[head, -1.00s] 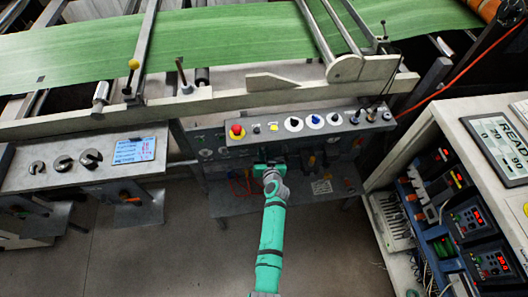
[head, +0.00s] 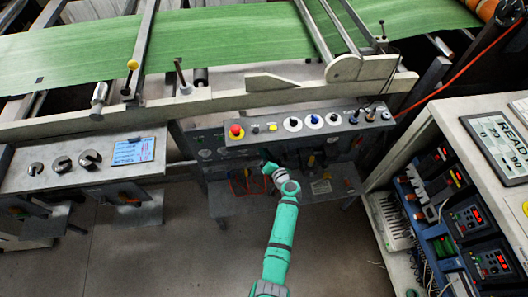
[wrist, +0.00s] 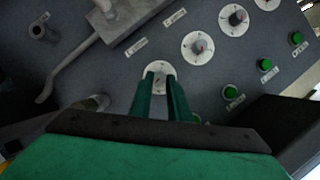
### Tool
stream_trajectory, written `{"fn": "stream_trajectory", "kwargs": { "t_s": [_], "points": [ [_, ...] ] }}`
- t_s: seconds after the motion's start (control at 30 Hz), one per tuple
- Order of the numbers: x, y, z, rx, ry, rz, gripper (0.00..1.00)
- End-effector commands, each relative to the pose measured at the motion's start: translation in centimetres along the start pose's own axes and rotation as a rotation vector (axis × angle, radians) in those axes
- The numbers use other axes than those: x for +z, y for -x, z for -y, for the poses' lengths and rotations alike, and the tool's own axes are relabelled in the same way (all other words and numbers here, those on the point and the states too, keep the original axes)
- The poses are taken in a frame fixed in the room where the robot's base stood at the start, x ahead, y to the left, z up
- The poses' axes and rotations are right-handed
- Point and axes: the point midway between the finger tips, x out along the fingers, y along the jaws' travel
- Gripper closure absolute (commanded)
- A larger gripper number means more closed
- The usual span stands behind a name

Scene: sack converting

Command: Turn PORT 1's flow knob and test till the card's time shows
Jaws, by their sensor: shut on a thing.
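The fingers hide most of that knob. In the head view my gripper (head: 268,167) is at the machine's lower front.
Several green buttons (wrist: 266,65) sit beside the dials. A grey lever (wrist: 85,60) crosses the panel nearby. A control box (head: 262,141) with a red button (head: 236,131) overhangs above my gripper. A cabinet with a display (head: 500,145) stands at right. Open floor lies in front.

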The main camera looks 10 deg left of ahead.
Motion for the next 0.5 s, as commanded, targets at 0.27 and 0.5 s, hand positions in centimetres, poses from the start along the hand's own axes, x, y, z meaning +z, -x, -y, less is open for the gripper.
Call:
{"fn": "stream_trajectory", "kwargs": {
  "t_s": [0.27, 0.5],
  "points": [
    [0.07, -0.04, -0.19, -0.047, -0.116, 0.005, 1.00],
    [0.18, -0.06, -0.18, -0.062, -0.152, 0.008, 1.00]
  ]
}}
